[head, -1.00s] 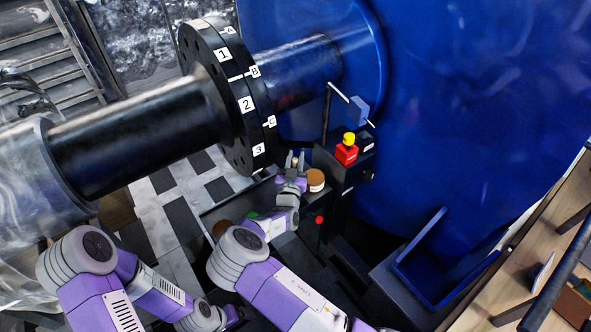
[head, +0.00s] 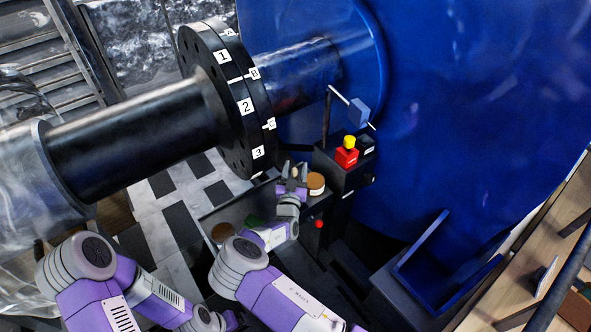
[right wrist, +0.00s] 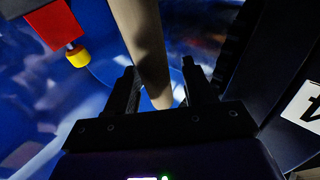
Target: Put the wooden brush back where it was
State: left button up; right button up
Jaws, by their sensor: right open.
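The wooden brush shows in the right wrist view as a long pale wooden handle (right wrist: 146,48). It runs from the top edge down to the gap between the two fingers of my right gripper (right wrist: 160,85). The fingers are open, with space on either side of the wood. In the head view my right gripper (head: 294,172) is beside the black flange, just left of a brown-topped round container (head: 316,181). The brush is too small there to make out clearly, and its bristles are not seen. My left arm is at the lower left; its gripper is out of view.
The black flange (head: 243,130) with numbered labels is close behind the right gripper. A red and yellow button (head: 347,152) on a dark box stands to the right, before the big blue housing (head: 470,110). A dark tray (head: 208,213) lies below, left of the gripper.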

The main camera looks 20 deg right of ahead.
jog(key=shift+r, duration=0.15)
jog(key=p+v, duration=0.2)
jog(key=v, duration=0.9)
jog(key=s+d+f+g, duration=0.3)
jog(key=f+g, duration=0.1)
jog(key=f, duration=0.2)
jog(key=s+d+f+g, duration=0.3)
jog(key=s+f, duration=0.1)
jog(key=f, duration=0.2)
jog(key=s+f+g+y, duration=0.4)
jog(key=s+f+g, duration=0.1)
jog(key=s+f, duration=0.35)
jog(key=s+a+r+n+g+y, duration=0.1)
jog(key=s+a+r+g+y, duration=0.1)
jog(key=s+a+g+y, duration=0.1)
jog(key=s+a+r+n+g+y, duration=0.1)
jog(key=s+a+r+g+y, duration=0.1)
jog(key=s+a+y, duration=0.3)
jog(key=s+a, duration=0.3)
jog(key=s, duration=0.1)
jog(key=shift+s+g+y, duration=0.35)
jog(key=shift+g+y, duration=0.05)
jog(key=shift+r, duration=0.1)
jog(key=shift+r+p, duration=0.55)
jog(key=shift+r, duration=0.05)
